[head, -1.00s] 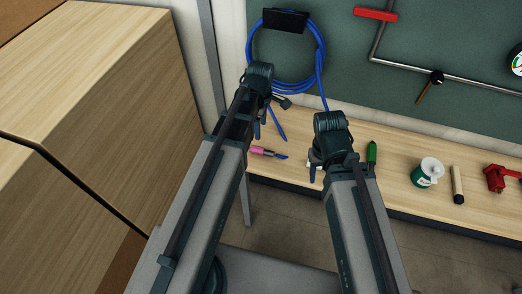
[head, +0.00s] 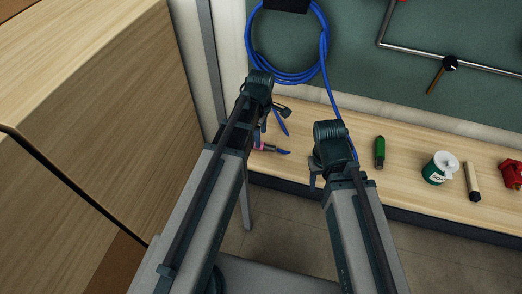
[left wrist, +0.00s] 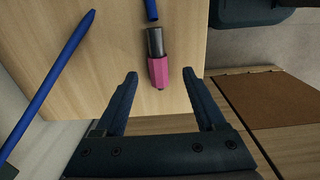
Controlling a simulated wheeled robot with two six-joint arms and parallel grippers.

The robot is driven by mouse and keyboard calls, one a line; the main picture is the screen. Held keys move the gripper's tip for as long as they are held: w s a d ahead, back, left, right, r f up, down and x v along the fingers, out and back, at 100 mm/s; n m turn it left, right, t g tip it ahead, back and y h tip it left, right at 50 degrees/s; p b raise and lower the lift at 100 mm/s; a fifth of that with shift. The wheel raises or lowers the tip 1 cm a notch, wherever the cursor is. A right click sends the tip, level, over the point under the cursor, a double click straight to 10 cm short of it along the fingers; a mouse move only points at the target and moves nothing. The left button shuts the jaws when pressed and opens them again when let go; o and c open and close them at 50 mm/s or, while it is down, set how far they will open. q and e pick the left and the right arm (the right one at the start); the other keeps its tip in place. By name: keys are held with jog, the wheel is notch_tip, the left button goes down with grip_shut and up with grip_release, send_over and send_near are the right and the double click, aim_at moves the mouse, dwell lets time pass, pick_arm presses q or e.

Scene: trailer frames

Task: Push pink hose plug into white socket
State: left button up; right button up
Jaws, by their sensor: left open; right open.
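The pink hose plug (left wrist: 160,72) lies on the wooden bench in the left wrist view, with a grey metal sleeve (left wrist: 155,42) and a blue hose end (left wrist: 151,10) in line beyond it. Its pink end points toward my left gripper, between the two fingers. In the head view a bit of the pink plug (head: 259,147) shows beside my left gripper (head: 266,128), which is open and empty. My right gripper (head: 318,178) is open over the bench's front edge to the right. I cannot make out the white socket in any view now.
A blue hose coil (head: 252,45) hangs on the green board, with a length running down behind my right arm. A wooden cabinet (head: 100,120) blocks the left.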

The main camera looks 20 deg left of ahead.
aim_at(263, 146)
dwell(0.3)
pick_arm(q)
notch_tip(263, 146, down, 5)
jog(key=b, duration=0.5)
jog(key=shift+w+f, duration=0.15)
jog(key=shift+f, duration=0.05)
jog(key=shift+r, duration=0.1)
grip_shut()
